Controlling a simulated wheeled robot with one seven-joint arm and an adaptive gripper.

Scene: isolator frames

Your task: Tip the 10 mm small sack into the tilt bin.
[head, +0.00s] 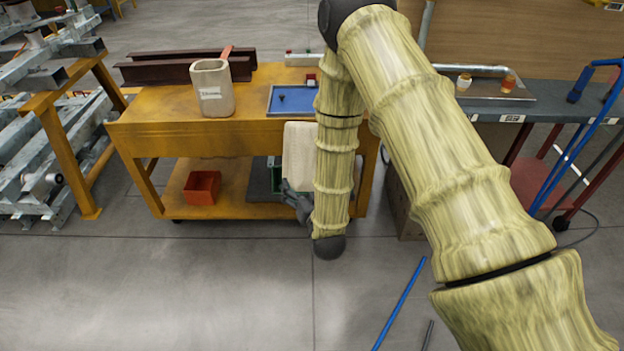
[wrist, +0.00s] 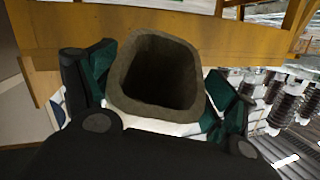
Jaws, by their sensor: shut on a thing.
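In the wrist view my gripper (wrist: 155,92) is shut on a grey-brown small sack (wrist: 122,99). Its wide mouth faces the camera, and the inside is dark, so its contents cannot be told. In the head view my gripper (head: 294,203) is low in front of the yellow bench, mostly behind my arm. I cannot tell which container is the tilt bin.
The yellow bench (head: 165,140) carries steel beams (head: 180,68) and a blue tray (head: 292,100). A pale cloth-like thing (head: 298,150) shows at its front. A red bin (head: 202,187) sits on the lower shelf.

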